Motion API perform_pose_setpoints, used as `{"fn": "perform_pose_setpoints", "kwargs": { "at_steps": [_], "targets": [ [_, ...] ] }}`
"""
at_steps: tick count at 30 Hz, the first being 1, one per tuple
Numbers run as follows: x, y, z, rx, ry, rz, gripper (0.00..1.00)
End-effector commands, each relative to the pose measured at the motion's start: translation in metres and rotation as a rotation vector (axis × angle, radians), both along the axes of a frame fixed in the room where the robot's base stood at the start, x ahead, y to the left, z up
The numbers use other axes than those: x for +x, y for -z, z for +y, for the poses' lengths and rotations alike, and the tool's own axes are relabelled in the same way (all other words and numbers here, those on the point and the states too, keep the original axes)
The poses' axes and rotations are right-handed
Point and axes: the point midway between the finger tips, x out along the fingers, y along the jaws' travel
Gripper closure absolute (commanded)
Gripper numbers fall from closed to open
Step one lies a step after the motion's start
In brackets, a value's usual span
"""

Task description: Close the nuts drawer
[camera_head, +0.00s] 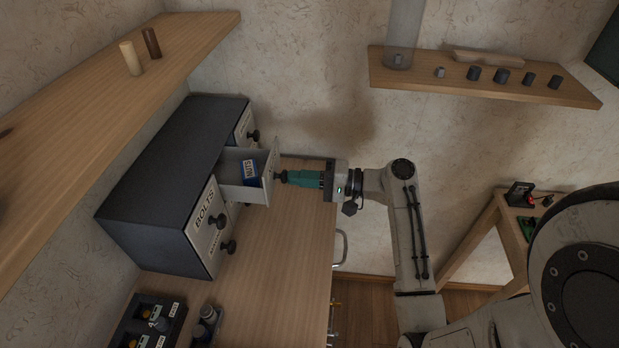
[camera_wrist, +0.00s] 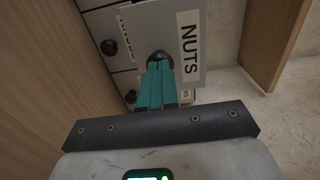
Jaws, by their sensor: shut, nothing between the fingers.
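My gripper (camera_head: 287,177) is shut, with teal fingers pointing left at the drawer front. In the wrist view the fingertips (camera_wrist: 160,66) are at the drawer's dark round knob (camera_wrist: 159,57). They look very close to it or touching; I cannot tell which.
The bolts drawer (camera_head: 208,221) below is shut, its knobs sticking out. A small dark bin (camera_head: 148,322) and a dark item (camera_head: 207,324) are on the wooden bench (camera_head: 262,275). A wall shelf (camera_head: 478,78) with small cylinders is at upper right. Another shelf (camera_head: 95,95) overhangs the left.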

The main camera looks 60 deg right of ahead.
Motion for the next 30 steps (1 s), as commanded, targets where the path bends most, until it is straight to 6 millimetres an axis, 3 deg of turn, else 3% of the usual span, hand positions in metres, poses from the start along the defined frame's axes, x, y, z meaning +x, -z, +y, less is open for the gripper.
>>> {"fn": "perform_pose_setpoints", "kwargs": {
  "at_steps": [6,12,30],
  "targets": [
    [0.06,0.0,0.024,-0.002,-0.01,-0.001,1.0],
    [0.095,0.0,0.036,-0.001,-0.004,0.0,1.0],
    [0.107,-0.003,0.041,-0.002,-0.007,-0.005,1.0]
  ]
}}
